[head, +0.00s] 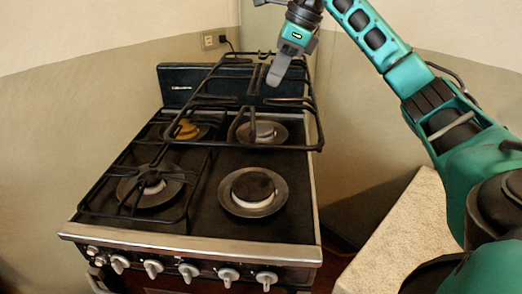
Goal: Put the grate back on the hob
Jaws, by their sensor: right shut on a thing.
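My right gripper (272,80) reaches in from the upper right and is shut on a black wire grate (319,146). The grate is held tilted above the back right part of the hob (225,166), over the back right burner (263,132). Its front bars cross in front of the back burners. The exact grip point is partly hidden by the gripper. The front right burner (253,190) is uncovered. Another black grate (130,218) lies over the left side of the hob. My left gripper is not in view.
The stove's dark back panel (181,87) stands behind the hob, close to the wall. A row of knobs (190,271) lines the front. A pale speckled surface (398,235) is at the right, beyond a gap. A wall socket (209,41) is behind.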

